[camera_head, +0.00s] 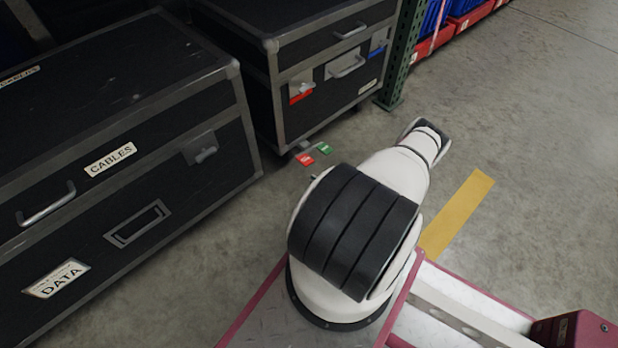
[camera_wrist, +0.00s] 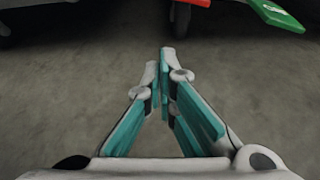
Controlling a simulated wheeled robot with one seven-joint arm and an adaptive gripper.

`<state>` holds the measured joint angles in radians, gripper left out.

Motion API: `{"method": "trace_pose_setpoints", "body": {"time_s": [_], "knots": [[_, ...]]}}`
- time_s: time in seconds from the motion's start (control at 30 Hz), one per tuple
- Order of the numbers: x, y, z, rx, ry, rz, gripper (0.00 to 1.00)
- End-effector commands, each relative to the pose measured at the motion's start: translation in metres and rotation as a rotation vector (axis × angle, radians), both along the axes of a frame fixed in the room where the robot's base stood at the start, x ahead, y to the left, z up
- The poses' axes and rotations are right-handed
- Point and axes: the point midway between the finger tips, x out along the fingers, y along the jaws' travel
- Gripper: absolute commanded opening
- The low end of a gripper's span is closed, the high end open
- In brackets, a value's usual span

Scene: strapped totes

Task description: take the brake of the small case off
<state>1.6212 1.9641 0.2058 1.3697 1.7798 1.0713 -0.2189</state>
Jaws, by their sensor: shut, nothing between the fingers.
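The smaller black case (camera_head: 325,75) stands at the back, right of the large case, with metal edges, latches and a handle. At the floor by its near corner are a red pedal (camera_head: 305,160) and a green pedal (camera_head: 325,148). In the wrist view, the red pedal (camera_wrist: 192,3) and the tilted green pedal (camera_wrist: 276,15) show at the top edge, with a dark caster wheel (camera_wrist: 181,18) below the red one. My gripper (camera_wrist: 159,62) is shut and empty, pointing toward the wheel, with bare floor showing between. My gripper cannot be made out in the head view.
A large black case (camera_head: 120,130) labelled CABLES and DATA fills the left. A green rack post (camera_head: 402,55) stands right of the smaller case, with red and blue bins (camera_head: 465,20) behind. A yellow stripe (camera_head: 458,212) marks the open concrete floor at right.

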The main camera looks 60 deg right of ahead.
Motion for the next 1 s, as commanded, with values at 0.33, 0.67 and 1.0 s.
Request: {"method": "trace_pose_setpoints", "body": {"time_s": [0.33,0.67,1.0], "knots": [[-0.051,0.008,0.018,0.001,0.002,-0.001,0.0],[-0.058,0.01,0.019,0.001,0.001,0.001,0.0],[-0.058,0.01,0.019,0.001,0.001,0.0,0.0]]}}
